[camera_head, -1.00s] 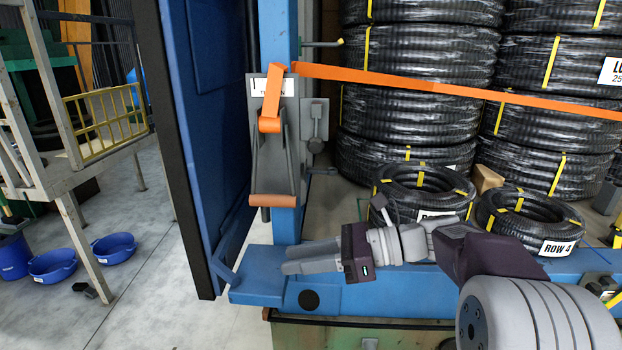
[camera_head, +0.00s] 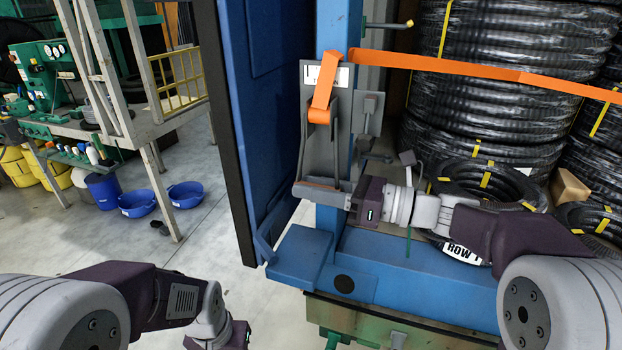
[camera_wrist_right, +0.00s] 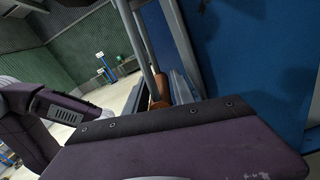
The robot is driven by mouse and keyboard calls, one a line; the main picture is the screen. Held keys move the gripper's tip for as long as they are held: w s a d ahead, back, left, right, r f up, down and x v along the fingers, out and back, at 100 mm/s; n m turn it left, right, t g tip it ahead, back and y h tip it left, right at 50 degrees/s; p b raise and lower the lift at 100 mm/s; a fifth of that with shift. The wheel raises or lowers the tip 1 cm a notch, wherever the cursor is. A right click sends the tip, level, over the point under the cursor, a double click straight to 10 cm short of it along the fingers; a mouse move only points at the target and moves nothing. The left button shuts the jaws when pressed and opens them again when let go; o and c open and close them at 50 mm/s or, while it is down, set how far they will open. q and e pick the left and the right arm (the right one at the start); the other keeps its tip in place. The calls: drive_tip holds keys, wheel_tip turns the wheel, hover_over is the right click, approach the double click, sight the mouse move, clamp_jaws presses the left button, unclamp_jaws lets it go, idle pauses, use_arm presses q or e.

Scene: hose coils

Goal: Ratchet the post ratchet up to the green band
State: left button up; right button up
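The post ratchet (camera_head: 335,110) is a grey plate on a blue post, with an orange strap (camera_head: 440,64) running from it to the right. Its handle hangs down, with a brown grip (camera_head: 312,181) at the lower end. My right gripper (camera_head: 318,194) is at this grip, its grey fingers along and partly over it. The brown grip (camera_wrist_right: 156,104) also shows in the right wrist view, just beyond my gripper body. Whether the fingers are closed on it is unclear. I cannot make out a green band on the ratchet. My left arm shows at lower left; its fingertips are out of frame.
A blue door panel (camera_head: 270,110) stands open just left of the post. Black hose coils (camera_head: 500,110) are stacked behind the strap at right. A blue ledge (camera_head: 410,285) runs below. Blue tubs (camera_head: 186,194) sit on the grey floor at left.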

drive_tip(key=shift+a, duration=0.5)
drive_tip(key=shift+w+a, duration=0.15)
drive_tip(key=shift+a, duration=0.15)
drive_tip(key=shift+d+f, duration=0.1)
drive_tip(key=shift+d, duration=0.05)
drive_tip(key=shift+c, duration=0.9)
drive_tip(key=shift+d, duration=0.1)
clamp_jaws()
